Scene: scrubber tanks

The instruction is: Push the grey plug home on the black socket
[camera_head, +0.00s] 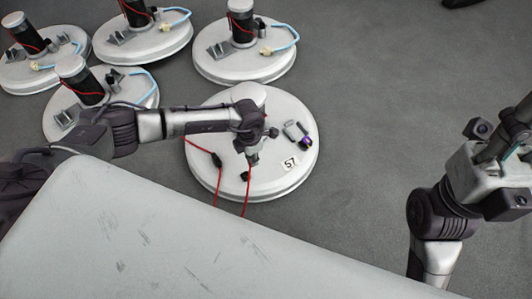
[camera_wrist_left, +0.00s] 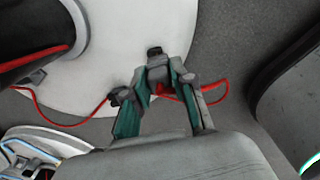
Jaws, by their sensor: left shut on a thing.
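My left gripper (camera_head: 249,158) is over the white round tank lid (camera_head: 292,185) marked 57. In the left wrist view its two green-padded fingers (camera_wrist_left: 158,88) are shut on the grey plug (camera_wrist_left: 158,74). A black end piece, which looks like the black socket (camera_wrist_left: 154,51), shows at the plug's far end. I cannot tell how deep the plug sits in it. A red cable (camera_wrist_left: 190,100) shows behind the plug. The fingers hide part of the joint. My right arm (camera_head: 465,180) is at the right; its fingertips are not clearly visible.
A grey bracket (camera_head: 293,130) and a small dark purple part (camera_head: 306,142) sit on the lid. A black connector (camera_head: 217,160) is on another red cable. Several similar tanks (camera_head: 245,62) stand behind. A scratched pale surface (camera_head: 150,235) fills the front. Grey floor is free at right.

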